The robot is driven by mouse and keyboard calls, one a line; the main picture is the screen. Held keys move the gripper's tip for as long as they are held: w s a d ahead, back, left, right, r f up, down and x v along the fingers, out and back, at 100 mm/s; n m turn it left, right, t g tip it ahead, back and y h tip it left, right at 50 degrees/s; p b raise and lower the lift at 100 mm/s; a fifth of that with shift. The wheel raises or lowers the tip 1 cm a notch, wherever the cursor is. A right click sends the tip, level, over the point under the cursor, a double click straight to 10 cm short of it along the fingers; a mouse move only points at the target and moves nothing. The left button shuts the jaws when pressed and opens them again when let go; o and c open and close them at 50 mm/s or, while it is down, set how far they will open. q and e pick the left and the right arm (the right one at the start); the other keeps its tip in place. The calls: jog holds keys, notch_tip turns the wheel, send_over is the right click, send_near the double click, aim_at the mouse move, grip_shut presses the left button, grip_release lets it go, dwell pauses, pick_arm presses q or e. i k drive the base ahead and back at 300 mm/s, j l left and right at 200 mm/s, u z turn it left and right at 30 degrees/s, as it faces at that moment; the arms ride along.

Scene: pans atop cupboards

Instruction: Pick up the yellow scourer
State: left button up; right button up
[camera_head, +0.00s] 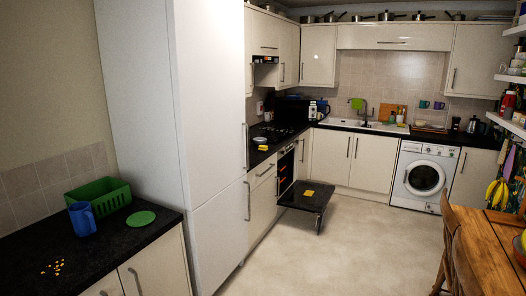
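A small flat yellow piece (308,192) lies on a low black surface (297,202) that looks like the lowered oven door. Another small yellow piece (262,147) lies on the black worktop beside the hob, near the tall white unit. Both are far off and small, so I cannot tell which is the scourer. Neither of my grippers is in view.
The tall white fridge unit (209,110) stands between the near-left worktop and the hob run. A blue jug (82,219) and a green basket (100,196) stand on the near-left worktop. A wooden table (490,250) and chairs are at right. The middle floor (345,255) is clear.

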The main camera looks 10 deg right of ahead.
aim_at(262, 148)
jog(key=i+z, duration=0.15)
jog(key=i+l+z, duration=0.3)
jog(key=i, duration=0.55)
jog(key=i+z, duration=0.3)
jog(key=i, duration=0.55)
jog(key=i+j+z, duration=0.3)
jog(key=i, duration=0.55)
jog(key=i+u, duration=0.15)
jog(key=i, duration=0.35)
jog(key=i+l+u, duration=0.1)
jog(key=i, duration=0.35)
jog(key=i+l+u, duration=0.15)
jog(key=i, duration=0.35)
jog(key=i+l+u, duration=0.15)
jog(key=i, duration=0.3)
jog(key=l, duration=0.1)
